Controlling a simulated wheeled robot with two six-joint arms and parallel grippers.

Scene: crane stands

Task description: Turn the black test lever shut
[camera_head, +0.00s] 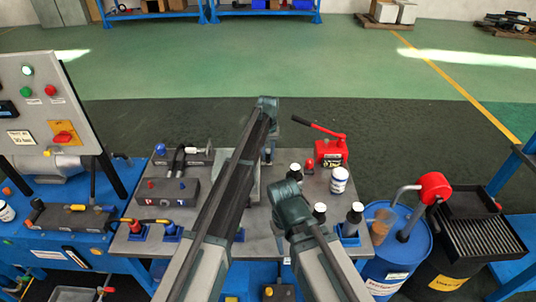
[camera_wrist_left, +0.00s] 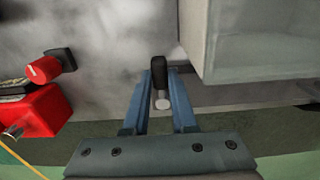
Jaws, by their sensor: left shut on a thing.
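The black lever (camera_wrist_left: 158,72) stands between the two blue fingers of my left gripper (camera_wrist_left: 160,82) in the left wrist view. The fingers are closed on it from both sides, and a pale round end shows just below its black part. In the head view my left gripper (camera_head: 268,154) points down at the back of the grey bench, and I cannot make out the lever there. My right arm comes in from the lower right over the bench; its gripper does not show.
A red hand pump (camera_head: 331,152) with a long handle stands right of my left gripper. A white jar (camera_head: 339,180) and dark bottles stand near it. Valve blocks (camera_head: 165,192) lie on the left. A pale grey box (camera_wrist_left: 255,40) is close beside the lever.

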